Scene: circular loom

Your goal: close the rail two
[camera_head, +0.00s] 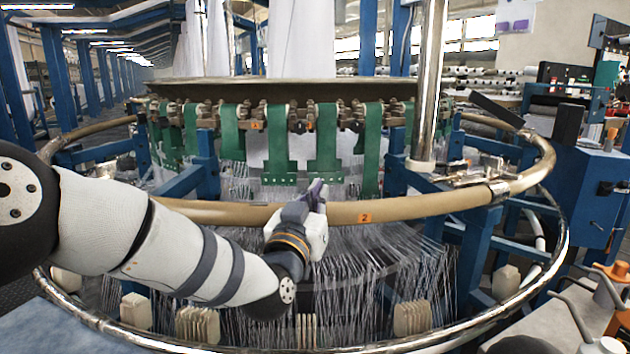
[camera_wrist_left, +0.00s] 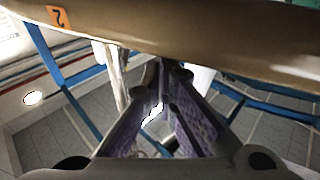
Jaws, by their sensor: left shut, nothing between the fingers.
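Rail two is the tan curved tube (camera_head: 420,208) with an orange tag "2" (camera_head: 365,218), crossing the front of the loom. Its right end meets a metal joint; my arm covers part of its left side. My left gripper (camera_head: 317,187) is in front of the middle of the rail, left of the tag, with purple-padded fingertips reaching up to the rail's height. In the left wrist view, the fingers (camera_wrist_left: 165,72) are shut and empty, their tips close to the rail's underside (camera_wrist_left: 215,45). I cannot tell whether they touch. My right gripper is not in view.
A chrome ring (camera_head: 560,245) runs below and around the rail. White threads (camera_head: 370,270) hang below the rail. A chrome post (camera_head: 430,80) stands behind it at right. Green straps (camera_head: 326,145) hang behind. A blue machine cabinet (camera_head: 590,190) is at far right.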

